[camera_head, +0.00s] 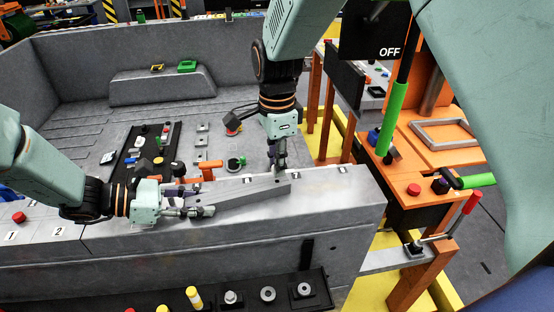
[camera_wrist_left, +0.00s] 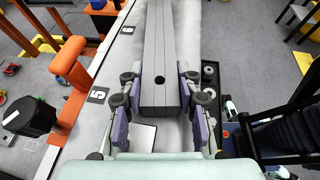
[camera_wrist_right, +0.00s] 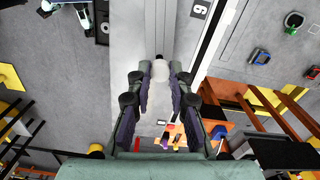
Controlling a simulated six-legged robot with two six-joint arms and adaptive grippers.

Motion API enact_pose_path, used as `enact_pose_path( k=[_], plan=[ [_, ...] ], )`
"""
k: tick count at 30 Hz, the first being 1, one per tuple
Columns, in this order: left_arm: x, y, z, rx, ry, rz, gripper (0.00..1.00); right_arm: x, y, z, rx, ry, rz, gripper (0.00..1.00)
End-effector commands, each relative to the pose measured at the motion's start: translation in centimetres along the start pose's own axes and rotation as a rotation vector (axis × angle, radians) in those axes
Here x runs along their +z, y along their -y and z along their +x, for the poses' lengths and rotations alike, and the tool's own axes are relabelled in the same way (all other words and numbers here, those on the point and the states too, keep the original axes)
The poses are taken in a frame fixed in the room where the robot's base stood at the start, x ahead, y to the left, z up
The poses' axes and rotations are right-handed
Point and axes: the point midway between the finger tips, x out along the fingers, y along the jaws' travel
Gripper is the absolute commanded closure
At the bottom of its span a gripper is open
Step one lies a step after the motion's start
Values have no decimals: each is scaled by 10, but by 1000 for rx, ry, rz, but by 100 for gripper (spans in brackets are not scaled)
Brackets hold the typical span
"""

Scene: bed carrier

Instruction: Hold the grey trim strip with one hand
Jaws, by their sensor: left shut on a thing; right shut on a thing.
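The grey trim strip (camera_head: 240,198) lies along the top of the grey bed wall (camera_head: 330,203). My left gripper (camera_head: 205,211) reaches in from the left and is shut on the strip's left end. In the left wrist view the strip (camera_wrist_left: 160,50) runs away between the fingers, with a dark round hole near its end. My right gripper (camera_head: 280,163) comes down from above and is shut at the strip's right end. In the right wrist view the strip (camera_wrist_right: 166,30) runs away from the fingertips, and a pale rounded piece (camera_wrist_right: 160,71) sits between them.
Numbered white labels mark the wall top. An orange clamp (camera_head: 207,169) stands just behind the strip. Inside the bed is a black tray (camera_head: 140,158) of small parts. A black rail (camera_head: 215,299) with several fittings runs along the front. An orange workstation (camera_head: 415,195) stands at right.

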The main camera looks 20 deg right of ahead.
Motion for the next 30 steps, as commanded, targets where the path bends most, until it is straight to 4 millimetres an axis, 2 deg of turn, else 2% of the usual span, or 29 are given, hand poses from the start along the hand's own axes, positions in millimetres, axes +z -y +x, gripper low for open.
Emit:
enact_pose_path(
  k=[30],
  plan=[
    [-1,0,0,1,-3,0,100,0,0,-8,-1,0,0,100]
  ],
)
